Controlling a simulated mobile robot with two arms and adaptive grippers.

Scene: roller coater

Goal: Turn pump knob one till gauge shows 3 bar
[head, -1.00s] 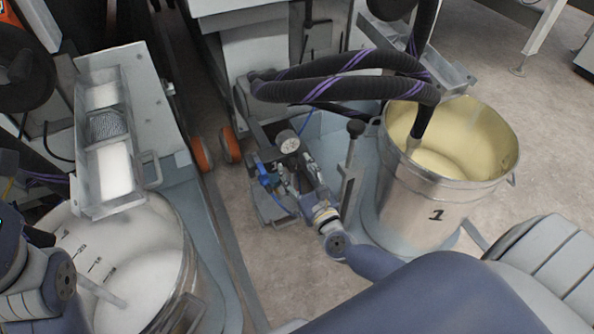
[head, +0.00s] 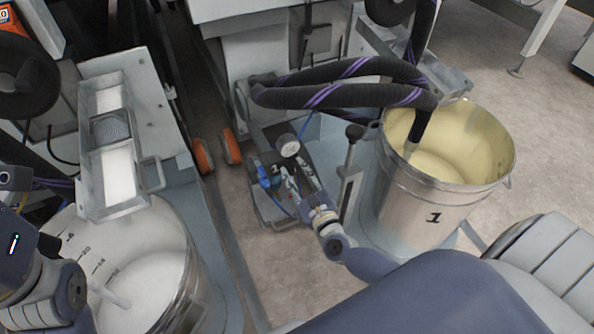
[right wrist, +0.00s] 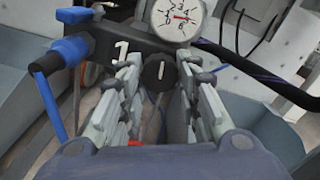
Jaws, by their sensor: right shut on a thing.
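Pump knob one (right wrist: 160,72) is a round black knob with a white line, beside a white "1" on the dark pump block (right wrist: 105,48). The line stands about upright. My right gripper (right wrist: 160,80) is shut on the knob, one finger on each side. In the head view it reaches down to the pump (head: 280,182). The round white gauge (right wrist: 177,17) is just above the knob; its red needle points right, but the exact reading is too small to tell. The gauge also shows in the head view (head: 289,146).
A metal bucket marked 1 (head: 433,205) with cream-coloured contents stands right of the pump. Black hoses (head: 340,93) with purple stripes arch behind the gauge. A blue fitting and tube (right wrist: 60,55) sit left of the knob. A bucket with white contents (head: 185,285) stands at lower left.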

